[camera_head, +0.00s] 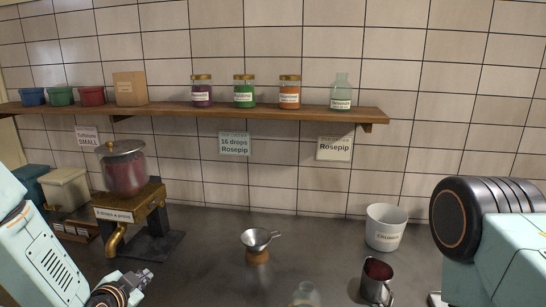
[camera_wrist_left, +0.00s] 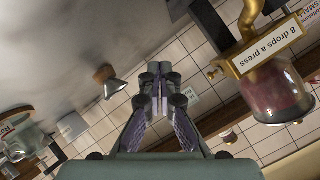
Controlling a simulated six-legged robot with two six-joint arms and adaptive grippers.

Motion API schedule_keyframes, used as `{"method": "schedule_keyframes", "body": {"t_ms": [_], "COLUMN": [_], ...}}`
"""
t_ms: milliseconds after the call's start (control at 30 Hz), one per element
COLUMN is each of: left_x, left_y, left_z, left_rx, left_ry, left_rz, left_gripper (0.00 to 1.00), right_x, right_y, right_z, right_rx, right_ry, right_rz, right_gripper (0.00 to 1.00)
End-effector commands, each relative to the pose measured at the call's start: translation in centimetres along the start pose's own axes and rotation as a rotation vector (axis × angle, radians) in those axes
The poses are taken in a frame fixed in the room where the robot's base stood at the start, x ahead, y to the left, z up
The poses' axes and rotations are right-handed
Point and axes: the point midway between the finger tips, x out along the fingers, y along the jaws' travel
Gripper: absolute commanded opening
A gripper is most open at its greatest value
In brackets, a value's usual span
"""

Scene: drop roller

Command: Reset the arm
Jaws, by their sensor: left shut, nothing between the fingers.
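My left gripper (camera_head: 140,278) is low at the left in the head view, below the dispenser and apart from it. It is shut and empty, and its fingertips (camera_wrist_left: 153,75) meet in the left wrist view. The dispenser (camera_head: 124,172) has a jar of dark red content, a brass spout and a label reading "8 drops a press"; it also shows in the left wrist view (camera_wrist_left: 272,88). My right arm stands at the right of the head view; its gripper is not seen.
A metal funnel (camera_head: 258,238) sits on a brown stand mid-counter. A metal cup (camera_head: 376,281) with dark red inside and a white bucket (camera_head: 385,228) stand at the right. A glass vessel (camera_head: 305,295) is cut off below. A shelf (camera_head: 200,111) holds jars.

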Motion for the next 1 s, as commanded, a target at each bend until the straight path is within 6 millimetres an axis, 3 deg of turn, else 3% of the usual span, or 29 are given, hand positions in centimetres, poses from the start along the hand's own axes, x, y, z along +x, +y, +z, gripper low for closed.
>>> {"method": "schedule_keyframes", "body": {"t_ms": [33, 200, 367, 600, 800, 1000], "left_x": [-0.3, -2.9, -6.6, -13.9, -18.0, -18.7], "left_y": [3.4, 12.3, 19.9, 29.8, 34.7, 36.5], "left_z": [2.5, 9.3, 15.6, 24.9, 30.1, 32.0], "left_rx": [-0.098, -0.402, -0.607, -0.746, -0.682, -0.650], "left_ry": [-0.057, -0.274, -0.502, -0.852, -1.004, -1.038], "left_rz": [0.058, 0.190, 0.260, 0.309, 0.360, 0.382], "left_gripper": [0.00, 0.00, 0.00, 0.00, 0.00, 0.00], "right_x": [1.4, 4.2, 7.0, 12.1, 15.6, 17.1], "right_y": [0.0, 0.0, 0.1, 0.1, 0.1, 0.1], "right_z": [0.0, 0.0, 0.0, 0.0, 0.0, 0.0], "right_rx": [0.000, 0.000, 0.000, 0.000, 0.000, 0.000], "right_ry": [0.000, -0.001, -0.001, -0.001, -0.001, -0.001], "right_rz": [0.000, 0.000, 0.000, 0.000, 0.000, 0.000], "right_gripper": [0.40, 0.40, 0.40, 0.40, 0.40, 0.40]}}
